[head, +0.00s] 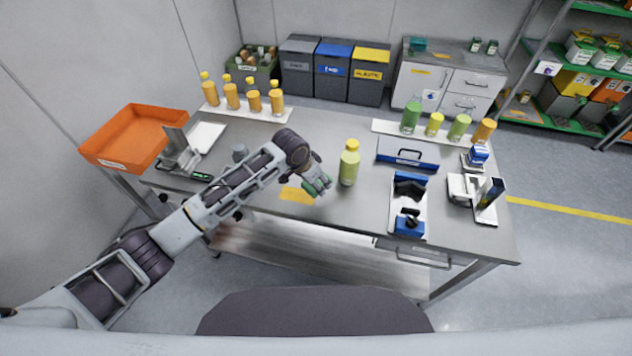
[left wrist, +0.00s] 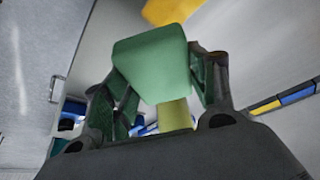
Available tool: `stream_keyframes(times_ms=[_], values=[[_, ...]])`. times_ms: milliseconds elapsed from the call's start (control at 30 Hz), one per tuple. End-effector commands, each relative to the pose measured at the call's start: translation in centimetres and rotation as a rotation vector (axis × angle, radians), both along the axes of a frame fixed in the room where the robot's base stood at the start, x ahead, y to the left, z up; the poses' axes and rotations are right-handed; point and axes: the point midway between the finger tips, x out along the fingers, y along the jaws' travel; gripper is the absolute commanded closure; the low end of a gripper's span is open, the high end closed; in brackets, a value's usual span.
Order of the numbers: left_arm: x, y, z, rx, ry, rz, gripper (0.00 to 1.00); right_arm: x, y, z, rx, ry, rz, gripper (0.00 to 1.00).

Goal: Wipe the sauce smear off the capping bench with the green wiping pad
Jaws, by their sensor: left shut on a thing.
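My left gripper (head: 319,187) is over the front middle of the grey capping bench (head: 345,214). In the left wrist view my left gripper (left wrist: 158,95) is shut on the green wiping pad (left wrist: 152,62), which sits between its fingertips. In the head view the pad is mostly hidden by the hand, and I cannot tell whether it touches the bench. A yellow-orange patch (head: 296,195) lies flat just left of the hand; I cannot tell whether it is the sauce smear or a label. My right gripper is not in view.
A yellow-green bottle (head: 349,163) stands upright just right of the hand. A blue-and-black tool on a white tray (head: 422,198) and a blue-edged rack (head: 407,153) are further right. An orange tray (head: 125,135) is at the left. Filled bottles line the back edge.

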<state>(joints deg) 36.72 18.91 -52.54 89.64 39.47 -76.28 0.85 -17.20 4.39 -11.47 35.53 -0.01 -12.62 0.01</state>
Motion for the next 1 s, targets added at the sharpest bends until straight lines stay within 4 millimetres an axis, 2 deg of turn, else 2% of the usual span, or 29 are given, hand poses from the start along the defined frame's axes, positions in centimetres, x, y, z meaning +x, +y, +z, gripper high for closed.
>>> stream_keyframes(times_ms=[267,700,1000], values=[[0.1,-0.1,0.0,0.0,-0.001,-0.096,0.62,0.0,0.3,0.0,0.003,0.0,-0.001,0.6],[0.0,-0.1,0.0,0.0,-0.001,-0.106,0.62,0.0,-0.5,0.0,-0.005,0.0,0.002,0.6],[-0.7,0.0,-1.8,0.0,0.001,-0.108,0.62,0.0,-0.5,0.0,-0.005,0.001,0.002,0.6]])
